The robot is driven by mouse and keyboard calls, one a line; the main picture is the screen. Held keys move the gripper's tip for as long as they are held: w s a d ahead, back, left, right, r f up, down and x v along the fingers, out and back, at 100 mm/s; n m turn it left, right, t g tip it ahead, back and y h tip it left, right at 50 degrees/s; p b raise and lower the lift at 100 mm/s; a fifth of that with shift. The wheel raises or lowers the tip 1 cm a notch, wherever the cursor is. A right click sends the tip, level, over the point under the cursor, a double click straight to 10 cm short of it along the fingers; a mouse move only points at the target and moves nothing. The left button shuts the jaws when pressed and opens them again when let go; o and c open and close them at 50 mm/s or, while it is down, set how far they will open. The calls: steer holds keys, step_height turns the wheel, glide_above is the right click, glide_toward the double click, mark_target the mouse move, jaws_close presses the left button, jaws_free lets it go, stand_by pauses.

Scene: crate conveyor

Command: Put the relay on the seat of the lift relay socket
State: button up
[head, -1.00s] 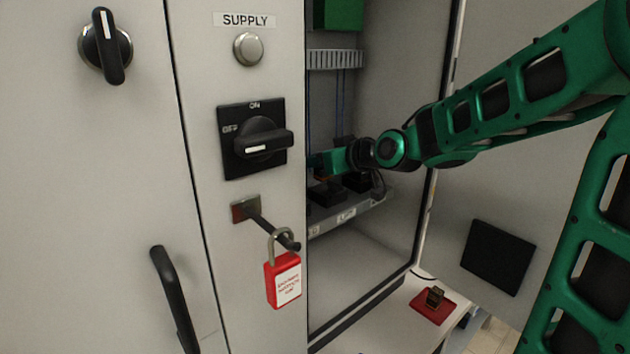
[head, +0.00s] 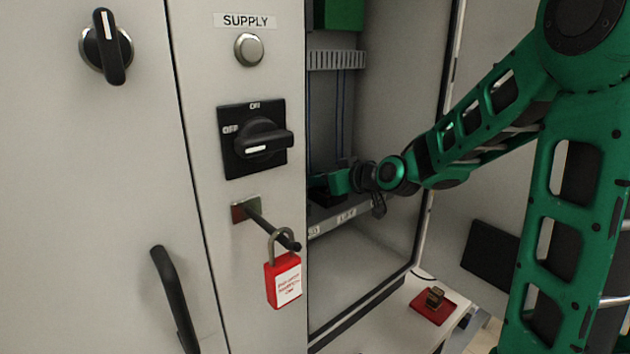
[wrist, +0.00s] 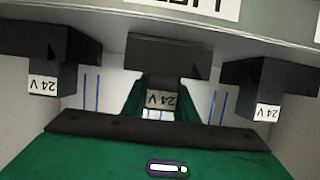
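In the wrist view, which shows the row upside down, a relay (wrist: 162,99) with a 24 V label sits between the two green fingers of my gripper (wrist: 160,110). The gripper looks shut on it. The relay lines up with the black middle socket (wrist: 168,52), above a partly seen rail label that reads LIFT in the head view (head: 346,215). Whether it is fully down on the seat I cannot tell. In the head view my gripper (head: 332,183) is low inside the cabinet, its fingertips partly hidden by the panel edge.
Neighbouring sockets on the left (wrist: 45,38) and right (wrist: 270,74) hold 24 V relays close beside my fingers. A red tray (head: 433,313) bearing another relay is outside. A red padlock (head: 284,280) hangs on the panel. The cabinet floor (head: 365,255) is clear.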

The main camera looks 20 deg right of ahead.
steer(key=o, duration=0.4)
steer(key=shift+r, duration=0.1)
steer(key=v, duration=1.2)
steer(key=s+d+f+m+g+h, duration=0.4)
steer(key=s+d+f+g, duration=0.3)
steer(key=s+f, duration=0.45)
steer(key=s+d+f+m+g, duration=0.1)
steer(key=s+d+m+g, duration=0.1)
steer(key=s, duration=0.4)
steer(key=s+d+f+m+g, duration=0.1)
steer(key=s+m+g, duration=0.1)
steer(key=s, duration=0.5)
steer(key=s+d+f+m+g+h, duration=0.1)
steer(key=s+d+m+g, duration=0.1)
steer(key=s, duration=0.5)
steer(key=shift+s+d+m, duration=0.2)
steer(key=shift+d+m, duration=0.15)
steer(key=shift+m, duration=0.05)
